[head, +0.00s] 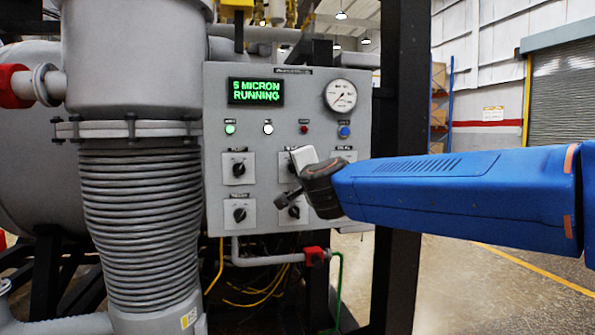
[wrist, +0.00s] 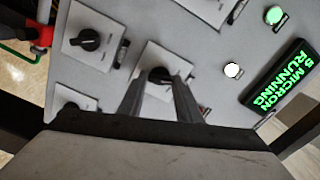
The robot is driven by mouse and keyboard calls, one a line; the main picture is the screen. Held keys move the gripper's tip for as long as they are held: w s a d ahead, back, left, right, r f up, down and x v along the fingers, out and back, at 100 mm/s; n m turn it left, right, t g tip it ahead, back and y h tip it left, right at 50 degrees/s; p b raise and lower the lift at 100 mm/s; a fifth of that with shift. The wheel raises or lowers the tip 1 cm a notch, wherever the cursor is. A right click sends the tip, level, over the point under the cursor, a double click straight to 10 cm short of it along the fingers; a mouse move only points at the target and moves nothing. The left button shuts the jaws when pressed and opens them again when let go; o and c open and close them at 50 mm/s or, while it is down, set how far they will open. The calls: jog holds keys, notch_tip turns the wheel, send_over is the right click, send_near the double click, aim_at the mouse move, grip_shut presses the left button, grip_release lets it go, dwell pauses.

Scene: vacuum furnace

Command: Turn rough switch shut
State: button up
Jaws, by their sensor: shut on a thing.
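The grey control panel (head: 250,105) carries black rotary switches on pale square plates in two rows. My gripper (head: 299,162) is at the upper middle switch, which it mostly hides in the head view. In the wrist view my two fingers (wrist: 161,84) are closed on the sides of that switch's black knob (wrist: 160,74). The label beside it is too small to read. The knob's exact angle is hard to tell behind the fingers. The upper left switch (head: 239,169) and lower left switch (head: 239,214) are clear of me.
A green display (head: 255,91) reads "5 MICRON RUNNING", with a round gauge (head: 341,95) to its right. The lower middle switch (wrist: 88,40) is close to my fingers. A pipe with a red valve (head: 315,256) runs below the panel. A dark upright post (head: 402,95) stands right of the panel.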

jog(key=shift+f+n, duration=0.1)
jog(key=shift+n, duration=0.8)
jog(key=o, duration=1)
jog(key=shift+o, duration=0.2)
jog(key=shift+s, duration=0.1)
jog(key=v, duration=1.7)
jog(key=shift+s+d, duration=0.1)
jog(key=shift+s, duration=0.05)
